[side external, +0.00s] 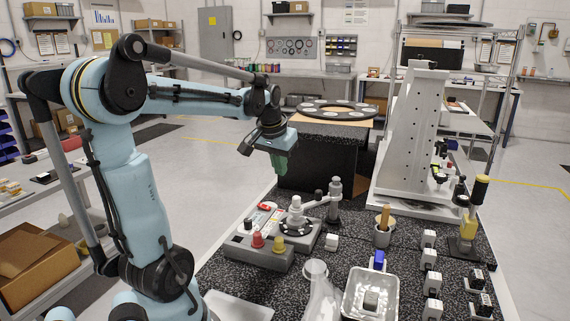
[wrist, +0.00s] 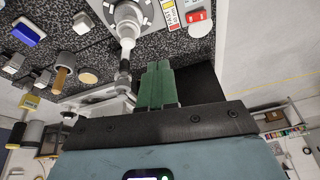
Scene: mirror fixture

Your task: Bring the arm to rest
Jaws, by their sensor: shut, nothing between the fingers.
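My gripper (side external: 280,166) hangs from the raised light-blue arm, fingers down, above the back left part of the speckled worktop. It is clear of everything beneath it. In the wrist view its green fingers (wrist: 158,82) are together with nothing between them. The tall grey mirror fixture (side external: 411,135), a plate with rows of holes, stands upright to the right of my gripper, well apart from it.
A round disc (side external: 338,111) lies on a black stand behind. A clear flask (side external: 318,290), metal tray (side external: 348,307) and several small blocks occupy the front.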

